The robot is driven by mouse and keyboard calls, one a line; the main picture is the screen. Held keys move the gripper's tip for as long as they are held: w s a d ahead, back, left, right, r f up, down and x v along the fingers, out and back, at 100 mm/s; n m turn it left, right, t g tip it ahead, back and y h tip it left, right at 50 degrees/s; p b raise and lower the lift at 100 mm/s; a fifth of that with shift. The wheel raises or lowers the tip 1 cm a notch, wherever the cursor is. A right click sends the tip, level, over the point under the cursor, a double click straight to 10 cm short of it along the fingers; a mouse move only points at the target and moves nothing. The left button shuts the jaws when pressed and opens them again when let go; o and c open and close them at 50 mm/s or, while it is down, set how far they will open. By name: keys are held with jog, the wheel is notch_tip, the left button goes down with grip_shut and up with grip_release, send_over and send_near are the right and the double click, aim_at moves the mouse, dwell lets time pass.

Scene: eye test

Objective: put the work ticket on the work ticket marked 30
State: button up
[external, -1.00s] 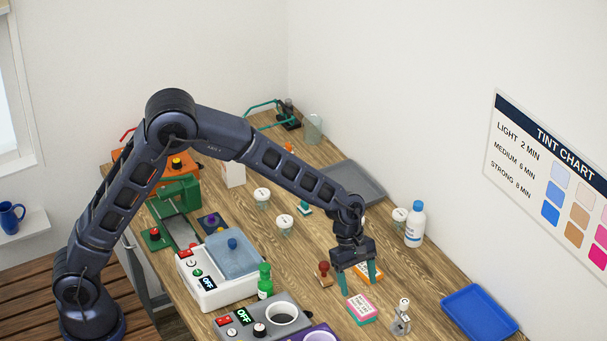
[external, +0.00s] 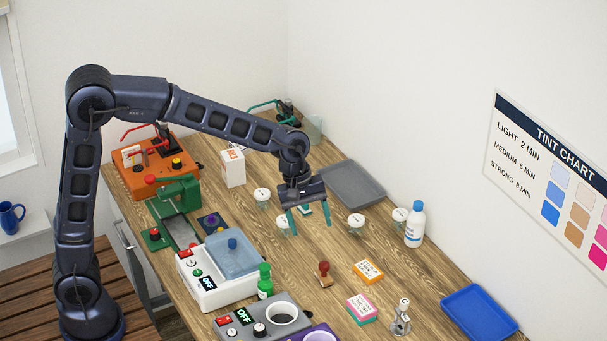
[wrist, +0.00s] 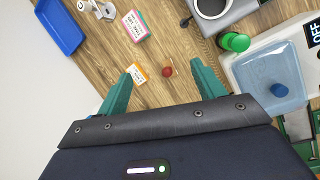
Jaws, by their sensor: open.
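Two card-like pieces that look like work tickets lie on the wooden bench. One has a white printed face and orange edges (external: 368,271); it also shows in the wrist view (wrist: 138,75). The other has a pink-edged printed face (external: 361,306) with a teal layer under it, and shows in the wrist view too (wrist: 135,26). Whether that is one piece or two stacked I cannot tell. The print is too small to read, so I cannot tell which is marked 30. My gripper (external: 310,220) is open and empty, above the bench, behind and left of both.
A red-topped stamp (external: 325,272) stands left of the orange-edged ticket. White-lidded cups (external: 356,224) stand near my gripper. A white bottle (external: 414,225), a blue tray (external: 480,312), a small dispenser (external: 401,318) and a green bottle (external: 265,281) stand around. The bench centre is mostly clear.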

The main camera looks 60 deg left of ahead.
jog(key=s+a+r+m+t, duration=0.1)
jog(key=s+a+r+m, duration=0.3)
jog(key=s+a+r, duration=0.4)
jog(key=s+a+m+t+y, duration=0.1)
jog(key=s+a+m, duration=0.2)
jog(key=s, duration=0.6)
jog(key=s+a+m+y, duration=0.1)
jog(key=s+a+m, duration=0.2)
jog(key=s, duration=0.6)
jog(key=s+a+m+t+y, duration=0.1)
jog(key=s+a+m, duration=0.2)
jog(key=s, duration=0.6)
jog(key=shift+a+f+m+t+y, duration=0.3)
jog(key=shift+a+f+y, duration=0.1)
jog(key=shift+a, duration=0.85)
